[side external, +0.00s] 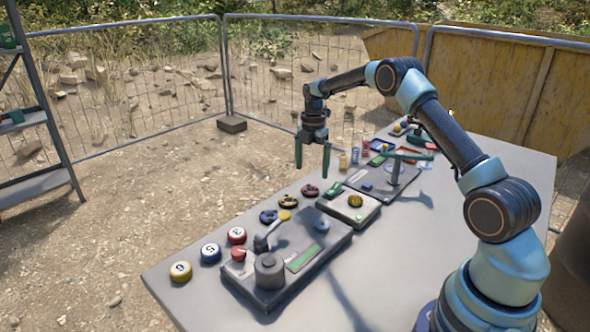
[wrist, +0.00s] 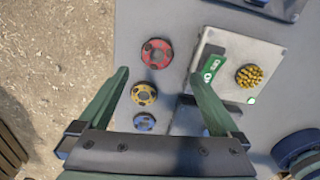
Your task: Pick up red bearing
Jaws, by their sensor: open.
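The red bearing (side external: 310,190) is a flat round piece with dark spots, lying on the grey table near its left edge. In the wrist view the red bearing (wrist: 156,53) lies just beyond the fingertips, roughly between their lines. My gripper (side external: 312,166) has two green fingers pointing down, spread apart and empty, above the table and over the bearing area. In the wrist view my gripper (wrist: 159,75) is open with nothing between its tips but table and part of the yellow bearing's surroundings.
A yellow bearing (wrist: 144,93) and a blue bearing (wrist: 144,122) lie in a row with the red one. A station with a yellow brush-like disc (wrist: 249,76) stands close to the right. Numbered pucks (side external: 210,252) and a larger device (side external: 269,272) are nearer the camera.

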